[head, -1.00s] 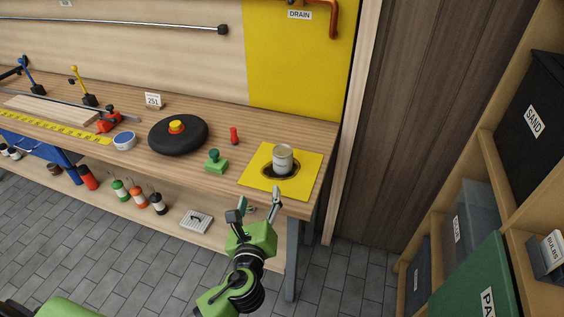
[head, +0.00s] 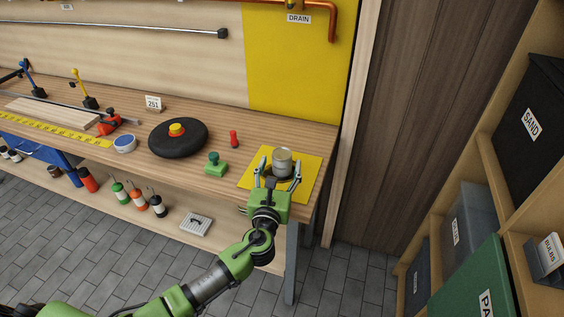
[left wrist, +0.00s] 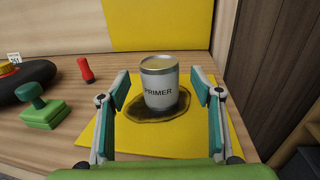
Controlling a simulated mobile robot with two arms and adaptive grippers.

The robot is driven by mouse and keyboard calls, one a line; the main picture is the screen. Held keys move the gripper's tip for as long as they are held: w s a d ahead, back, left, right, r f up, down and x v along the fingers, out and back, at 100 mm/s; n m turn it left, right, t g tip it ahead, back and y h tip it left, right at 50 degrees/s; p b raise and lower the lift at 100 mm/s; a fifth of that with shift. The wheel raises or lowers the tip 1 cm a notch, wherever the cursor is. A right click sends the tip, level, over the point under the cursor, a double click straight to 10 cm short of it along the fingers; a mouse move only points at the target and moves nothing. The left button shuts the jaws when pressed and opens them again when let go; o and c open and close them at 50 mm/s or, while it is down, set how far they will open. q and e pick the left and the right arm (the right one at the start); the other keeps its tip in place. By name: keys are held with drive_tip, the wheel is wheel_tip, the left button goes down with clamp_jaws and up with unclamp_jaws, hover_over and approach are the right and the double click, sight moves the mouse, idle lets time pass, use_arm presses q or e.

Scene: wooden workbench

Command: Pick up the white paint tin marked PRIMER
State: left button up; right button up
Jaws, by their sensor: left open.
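The white paint tin (head: 282,160) stands upright on a yellow mat (head: 312,163) at the right end of the workbench. In the left wrist view the tin (left wrist: 160,84) shows the word PRIMER and a metal rim and lid. A dark round stain (left wrist: 178,109) lies on the mat around its base. My left gripper (head: 278,168) is open, with one finger on each side of the tin's near part. In the left wrist view its fingers (left wrist: 160,100) stand apart from the tin, with a gap on both sides. My right gripper is not in view.
A green stamp-like object (head: 215,164), a small red object (head: 234,139) and a black disc with a yellow knob (head: 178,138) are left of the mat. A dark panelled surface (head: 425,110) rises beyond the bench's right end.

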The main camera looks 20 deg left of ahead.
sight(282, 156)
use_arm(q)
drive_tip(key=w, duration=0.4)
drive_tip(key=shift+w+a, duration=0.2)
drive_tip(key=shift+a, duration=0.1)
drive_tip(key=c, duration=1.4)
drive_tip(key=shift+r, duration=0.1)
